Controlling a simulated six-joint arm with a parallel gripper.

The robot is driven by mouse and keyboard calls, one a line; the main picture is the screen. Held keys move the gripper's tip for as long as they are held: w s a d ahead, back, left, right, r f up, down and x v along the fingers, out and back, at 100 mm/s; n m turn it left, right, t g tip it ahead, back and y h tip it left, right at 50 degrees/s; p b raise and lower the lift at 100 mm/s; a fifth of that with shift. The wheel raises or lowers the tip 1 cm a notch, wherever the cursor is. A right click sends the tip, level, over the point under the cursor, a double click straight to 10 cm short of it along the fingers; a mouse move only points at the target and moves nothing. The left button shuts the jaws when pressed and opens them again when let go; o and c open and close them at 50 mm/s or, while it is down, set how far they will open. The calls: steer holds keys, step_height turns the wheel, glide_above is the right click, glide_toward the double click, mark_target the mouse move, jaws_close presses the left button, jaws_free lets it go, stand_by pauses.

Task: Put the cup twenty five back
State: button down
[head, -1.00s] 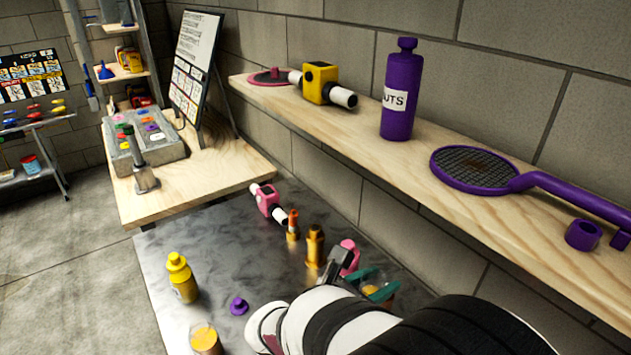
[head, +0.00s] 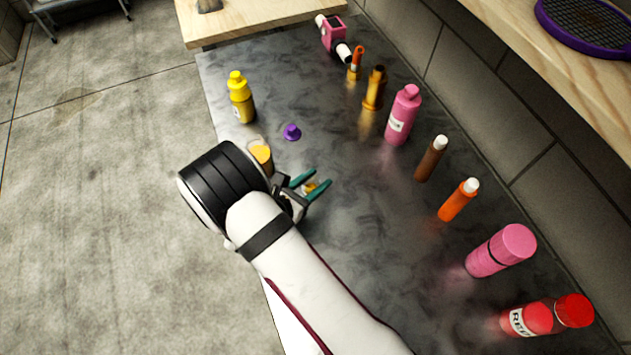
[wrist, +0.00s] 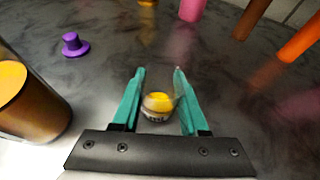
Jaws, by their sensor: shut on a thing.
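My gripper (head: 318,179) has teal fingers and is shut on a small clear cup (head: 311,187) with yellow contents. In the wrist view, the cup (wrist: 157,106) sits between the fingers (wrist: 158,72), and its dark label is too small to read surely. The gripper is over the dark marbled bench top (head: 370,260); I cannot tell whether the cup touches it.
A purple hat-shaped piece (head: 291,132) and a yellow bottle (head: 241,97) stand beyond the gripper. The middle of the bench is clear.

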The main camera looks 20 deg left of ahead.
steer(key=shift+f, duration=0.75)
steer(key=shift+f, duration=0.1)
steer(key=shift+c, duration=2.2)
jaws_free()
